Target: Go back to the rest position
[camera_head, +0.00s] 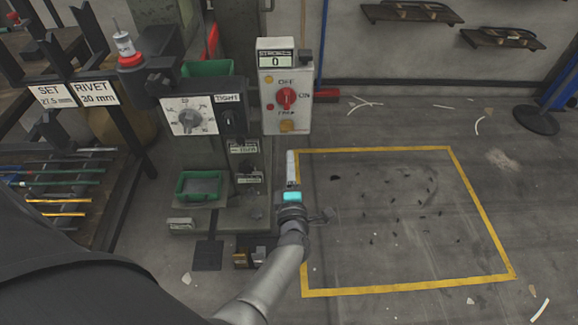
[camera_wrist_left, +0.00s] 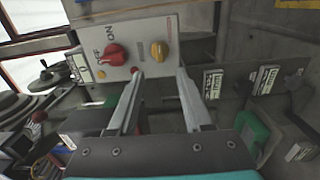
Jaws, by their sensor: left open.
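My left gripper (camera_head: 291,168) is in front of the press, just below the control box, near the left edge of the yellow floor outline. In the left wrist view its two fingers (camera_wrist_left: 159,75) are apart with nothing between them. They point toward the white control box (camera_wrist_left: 125,55), which has a red knob (camera_wrist_left: 114,54) and an orange-yellow button (camera_wrist_left: 159,51). In the head view the control box (camera_head: 270,112) shows "STROKES 0" and its red knob (camera_head: 286,97). I cannot tell how far the fingertips are from the box. My right gripper is not in view.
The press dial panel (camera_head: 203,117) and a green bin (camera_head: 199,186) stand left of my gripper. A rack (camera_head: 45,175) with rods is at the far left. The floor inside the yellow outline (camera_head: 400,220) is open apart from small debris. A blue post base (camera_head: 537,118) is at right.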

